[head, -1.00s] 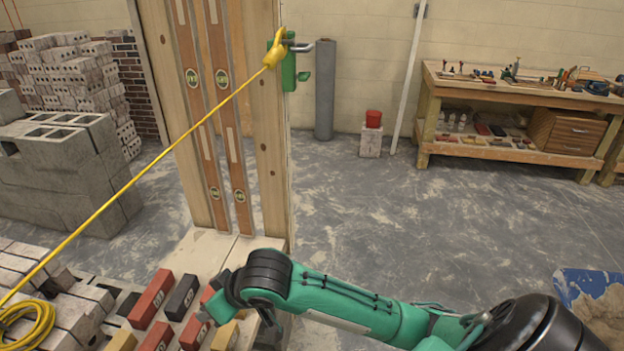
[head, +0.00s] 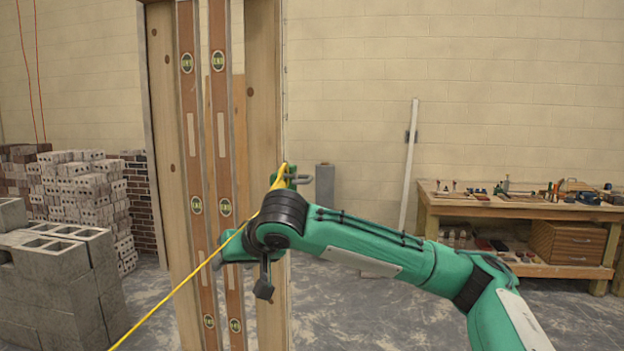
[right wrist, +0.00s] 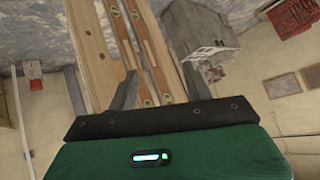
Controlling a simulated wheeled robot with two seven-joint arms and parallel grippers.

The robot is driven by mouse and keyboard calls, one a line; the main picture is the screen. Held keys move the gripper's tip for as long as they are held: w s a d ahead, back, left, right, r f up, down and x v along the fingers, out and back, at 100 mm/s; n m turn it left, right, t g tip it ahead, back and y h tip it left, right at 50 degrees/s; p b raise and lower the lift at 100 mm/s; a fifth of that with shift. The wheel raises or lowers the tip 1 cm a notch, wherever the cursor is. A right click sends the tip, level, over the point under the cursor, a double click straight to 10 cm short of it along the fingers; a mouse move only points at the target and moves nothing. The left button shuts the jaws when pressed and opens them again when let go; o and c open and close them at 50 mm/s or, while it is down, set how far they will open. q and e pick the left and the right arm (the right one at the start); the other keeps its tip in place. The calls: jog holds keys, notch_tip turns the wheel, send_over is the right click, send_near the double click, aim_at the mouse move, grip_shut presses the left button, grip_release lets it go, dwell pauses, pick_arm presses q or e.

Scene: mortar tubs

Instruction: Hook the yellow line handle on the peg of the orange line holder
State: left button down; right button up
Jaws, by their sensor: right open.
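The yellow line handle (head: 281,177) shows at the top of the taut yellow line (head: 180,287), against the right edge of the wooden post. A small green holder (head: 292,177) with a grey peg (head: 304,179) is right beside it; I cannot tell whether the handle is on the peg. I see no orange holder. My right gripper (head: 263,287) is low in front of the post, below the handle, its wrist hiding part of the line. In the right wrist view its jaws (right wrist: 160,90) are apart and empty. My left gripper is not in view.
The wooden post (head: 263,80) carries two long spirit levels (head: 220,130). Grey blocks (head: 60,275) and stacked bricks (head: 85,195) stand left. A workbench (head: 520,212) with tools stands at the right back, and a grey roll (head: 325,186) is by the wall.

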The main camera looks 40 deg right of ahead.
jog(key=s+d+r+m, duration=0.2)
jog(key=d+r+m, duration=0.2)
jog(key=d+r, duration=0.5)
jog(key=m+t, duration=0.2)
jog(key=m, duration=0.2)
send_near(283, 188)
jog(key=shift+h, duration=0.4)
jog(key=x, duration=0.2)
jog(key=p+x, duration=0.1)
jog(key=x, duration=0.1)
jog(key=p+x, duration=0.1)
jog(key=x, duration=0.2)
jog(key=shift+a+r, duration=0.1)
jog(key=shift+a, duration=0.25)
jog(key=x, duration=0.3)
jog(key=shift+w+f+p, duration=0.25)
jog(key=shift+w+p, duration=0.1)
jog(key=shift+w+f, duration=0.45)
jog(key=shift+w, duration=0.15)
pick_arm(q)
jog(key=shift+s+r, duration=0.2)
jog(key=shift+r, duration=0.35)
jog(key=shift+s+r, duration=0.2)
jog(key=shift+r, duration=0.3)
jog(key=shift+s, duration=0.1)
pick_arm(e)
jog(key=shift+c, duration=0.3)
